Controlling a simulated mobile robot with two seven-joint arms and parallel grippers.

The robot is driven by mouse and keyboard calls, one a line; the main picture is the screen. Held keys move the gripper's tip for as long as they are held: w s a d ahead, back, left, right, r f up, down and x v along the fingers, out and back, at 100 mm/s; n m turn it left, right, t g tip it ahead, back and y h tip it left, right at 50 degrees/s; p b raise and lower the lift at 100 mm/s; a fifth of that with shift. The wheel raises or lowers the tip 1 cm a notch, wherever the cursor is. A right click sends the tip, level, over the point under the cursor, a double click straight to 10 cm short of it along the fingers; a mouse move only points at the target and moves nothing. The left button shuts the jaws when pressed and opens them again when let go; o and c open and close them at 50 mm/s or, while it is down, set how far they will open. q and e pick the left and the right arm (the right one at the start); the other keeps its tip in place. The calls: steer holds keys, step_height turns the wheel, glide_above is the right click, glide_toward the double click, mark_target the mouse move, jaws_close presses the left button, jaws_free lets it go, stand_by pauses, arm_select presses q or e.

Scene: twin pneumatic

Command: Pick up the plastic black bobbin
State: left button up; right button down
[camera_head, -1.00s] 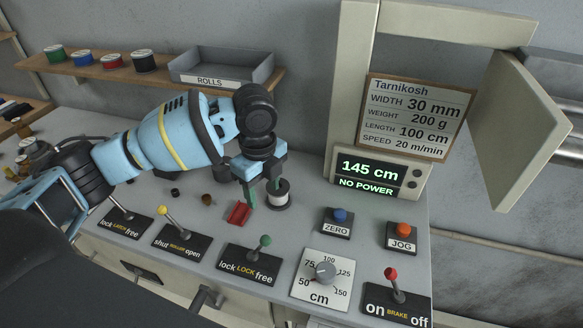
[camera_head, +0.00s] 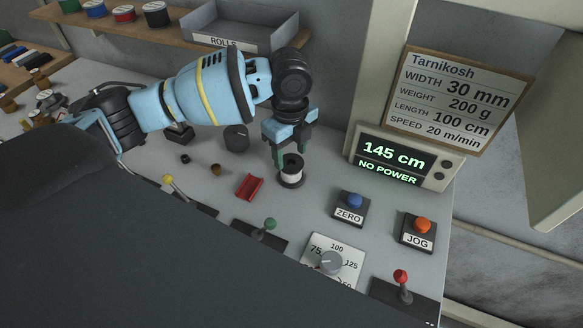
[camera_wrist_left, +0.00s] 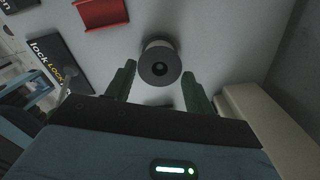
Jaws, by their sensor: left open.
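The black bobbin with a white middle (camera_head: 291,171) stands upright on the grey panel top. It also shows in the left wrist view (camera_wrist_left: 160,63), seen from above, just past my fingertips and between their lines. My left gripper (camera_head: 291,160) is open, with its green fingers pointing down at the bobbin's top. In the left wrist view its two fingers (camera_wrist_left: 160,82) are apart with nothing held. In the head view the fingers overlap the bobbin's upper part, so I cannot tell whether they touch it. My right gripper is not in view.
A red holder (camera_head: 249,187) lies left of the bobbin. A dark round knob-like piece (camera_head: 236,138) stands behind it. The ZERO button (camera_head: 354,201), JOG button (camera_head: 422,225) and levers are in front and right. The display box (camera_head: 404,159) stands at the right rear.

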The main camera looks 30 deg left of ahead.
mark_target(291, 164)
arm_select(q)
steer(key=shift+d+f, duration=0.15)
steer(key=shift+f, duration=2.35)
steer(key=c, duration=0.5)
